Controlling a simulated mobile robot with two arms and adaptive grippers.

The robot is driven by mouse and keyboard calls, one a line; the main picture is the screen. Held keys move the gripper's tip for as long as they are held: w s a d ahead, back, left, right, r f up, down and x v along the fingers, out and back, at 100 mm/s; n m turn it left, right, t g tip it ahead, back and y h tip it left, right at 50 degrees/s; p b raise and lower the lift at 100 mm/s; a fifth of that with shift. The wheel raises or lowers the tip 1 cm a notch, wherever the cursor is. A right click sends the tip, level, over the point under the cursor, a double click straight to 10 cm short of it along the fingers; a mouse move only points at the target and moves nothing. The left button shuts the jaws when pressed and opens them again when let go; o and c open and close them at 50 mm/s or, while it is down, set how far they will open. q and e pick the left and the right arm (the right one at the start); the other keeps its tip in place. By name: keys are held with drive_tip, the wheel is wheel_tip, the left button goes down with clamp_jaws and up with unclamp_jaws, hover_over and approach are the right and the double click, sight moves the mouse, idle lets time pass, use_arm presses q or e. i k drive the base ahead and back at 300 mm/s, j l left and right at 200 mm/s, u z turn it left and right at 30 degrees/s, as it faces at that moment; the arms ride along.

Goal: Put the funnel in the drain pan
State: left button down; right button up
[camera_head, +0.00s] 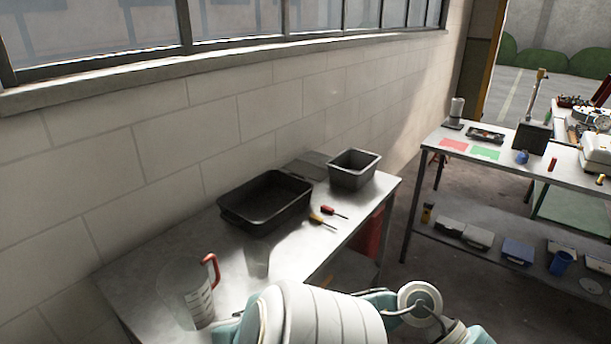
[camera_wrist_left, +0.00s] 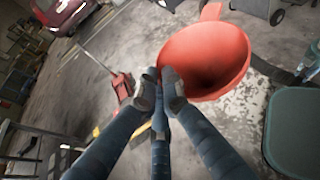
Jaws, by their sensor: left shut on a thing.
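The orange-red funnel (camera_wrist_left: 205,58) is in the left wrist view, its wide mouth facing the camera. My left gripper (camera_wrist_left: 159,88) is shut on the funnel's rim at its left side, and the funnel hangs clear above the floor. The black rectangular tray that looks like the drain pan (camera_head: 262,212) stands on the metal table in the head view, near the wall, and looks empty. In the head view my arm's white and teal links cover the bottom middle; neither gripper nor the funnel shows there.
On the table (camera_head: 150,262) are a clear measuring jug (camera_head: 196,300) with a red handle, two screwdrivers (camera_head: 322,219) and a smaller grey bin (camera_head: 354,170). A second table (camera_head: 575,179) with tools stands at right. In the wrist view, a red jack (camera_wrist_left: 121,86) is on the floor.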

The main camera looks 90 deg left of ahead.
sight(274, 211)
drive_tip(key=i+j+u, duration=0.1)
drive_tip(key=u, duration=0.4)
drive_tip(key=i+u, duration=0.25)
drive_tip(key=u, duration=0.2)
drive_tip(key=i+u, duration=0.2)
drive_tip(key=u, duration=0.3)
drive_tip(key=i+l+u, duration=0.15)
drive_tip(key=u, duration=0.3)
drive_tip(key=i+l+u, duration=0.15)
drive_tip(key=u, duration=0.35)
